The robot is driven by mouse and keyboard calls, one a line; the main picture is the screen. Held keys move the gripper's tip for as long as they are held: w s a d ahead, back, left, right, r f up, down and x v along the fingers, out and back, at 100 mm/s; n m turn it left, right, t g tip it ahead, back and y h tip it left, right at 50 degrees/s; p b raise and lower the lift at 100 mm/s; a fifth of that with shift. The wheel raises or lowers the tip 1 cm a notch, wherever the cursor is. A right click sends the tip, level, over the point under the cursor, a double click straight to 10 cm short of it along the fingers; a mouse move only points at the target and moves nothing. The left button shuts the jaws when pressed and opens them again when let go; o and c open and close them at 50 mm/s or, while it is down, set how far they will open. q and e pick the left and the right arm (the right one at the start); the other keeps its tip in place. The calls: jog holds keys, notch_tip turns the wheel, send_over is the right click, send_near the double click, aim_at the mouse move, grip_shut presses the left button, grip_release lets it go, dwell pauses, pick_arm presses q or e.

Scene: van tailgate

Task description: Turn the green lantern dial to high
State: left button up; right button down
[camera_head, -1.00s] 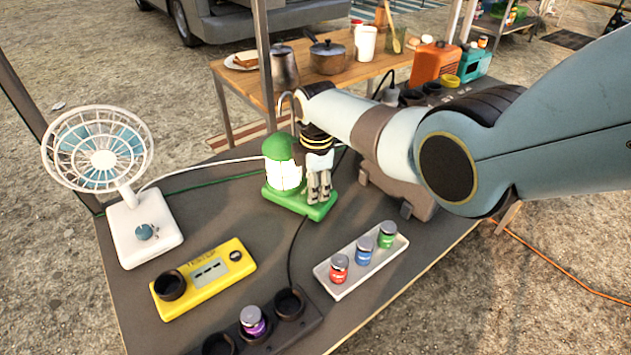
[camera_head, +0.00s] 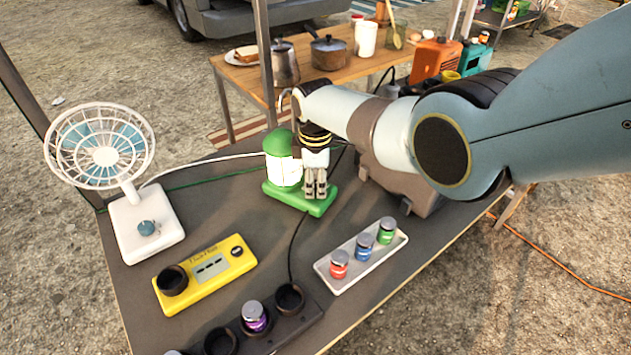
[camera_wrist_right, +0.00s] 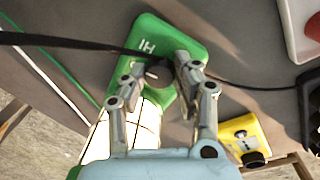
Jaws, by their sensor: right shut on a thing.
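The green lantern (camera_head: 276,146) stands on the grey table with its white body lit. Its green base (camera_head: 322,208) reaches toward the front right. My right gripper (camera_head: 316,192) points down over that base, beside the lit body. In the right wrist view the gripper (camera_wrist_right: 166,78) is shut on a dark dial (camera_wrist_right: 158,72) on the green base (camera_wrist_right: 190,42). The letters "HI" are printed on the base near the dial. The fingers hide much of the dial, so its setting cannot be read. My left gripper is not in view.
A white fan (camera_head: 140,228) stands at the left, with a yellow tester (camera_head: 222,273) in front of it. A white tray (camera_head: 340,288) of small jars and a dark socket block (camera_head: 310,316) lie nearer. A wooden table (camera_head: 238,74) with cookware stands behind.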

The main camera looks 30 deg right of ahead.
aim_at(315, 188)
jog(key=c, duration=1)
grip_release()
jog(key=shift+r, duration=0.1)
jog(key=r, duration=1.1)
jog(key=shift+s+a+r, duration=0.25)
jog(key=shift+s+r, duration=0.15)
